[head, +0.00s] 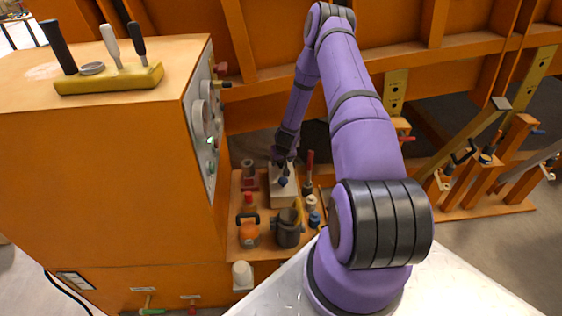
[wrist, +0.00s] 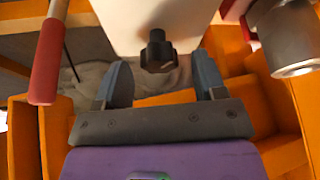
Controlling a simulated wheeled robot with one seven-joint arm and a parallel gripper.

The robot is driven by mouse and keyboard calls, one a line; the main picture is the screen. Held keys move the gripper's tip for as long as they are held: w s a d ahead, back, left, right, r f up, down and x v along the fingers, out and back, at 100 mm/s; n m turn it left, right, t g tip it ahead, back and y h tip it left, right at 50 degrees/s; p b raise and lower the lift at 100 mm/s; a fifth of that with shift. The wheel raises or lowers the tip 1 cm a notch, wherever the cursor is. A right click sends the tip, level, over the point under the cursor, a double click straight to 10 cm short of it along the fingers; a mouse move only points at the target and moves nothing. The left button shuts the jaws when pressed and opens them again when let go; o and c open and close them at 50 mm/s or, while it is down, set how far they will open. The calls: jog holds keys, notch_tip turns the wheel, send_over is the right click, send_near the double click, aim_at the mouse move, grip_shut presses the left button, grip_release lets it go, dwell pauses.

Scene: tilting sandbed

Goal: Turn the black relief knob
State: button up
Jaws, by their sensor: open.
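The black relief knob (wrist: 158,52) is a small ribbed knob on the face of a white box (wrist: 130,25) in the wrist view. My gripper (wrist: 161,62) is open, with one grey-blue finger on each side of the knob and clear gaps between. Nothing is held. Whether the fingertips reach as far as the knob is hard to tell. In the head view my gripper (head: 284,164) is at the pale box (head: 284,197) on the orange shelf. The knob cannot be told apart from the fingers there.
A red-handled tool (wrist: 47,60) stands left of the gripper and a grey metal cylinder (wrist: 283,38) right of it. The shelf also holds a dark mug (head: 288,230) and an orange pot (head: 248,232). A tall orange cabinet (head: 110,160) with a gauge panel (head: 203,120) rises at left.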

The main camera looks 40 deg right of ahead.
jog(key=shift+w+f, duration=0.2)
jog(key=shift+f, duration=0.3)
jog(key=c, duration=0.9)
jog(key=shift+m, duration=0.3)
jog(key=m+g+h, duration=0.1)
jog(key=m, duration=0.2)
jog(key=shift+m, duration=0.4)
jog(key=shift+m+g+h, duration=0.4)
jog(key=shift+m+h, duration=0.2)
jog(key=shift+m, duration=0.6)
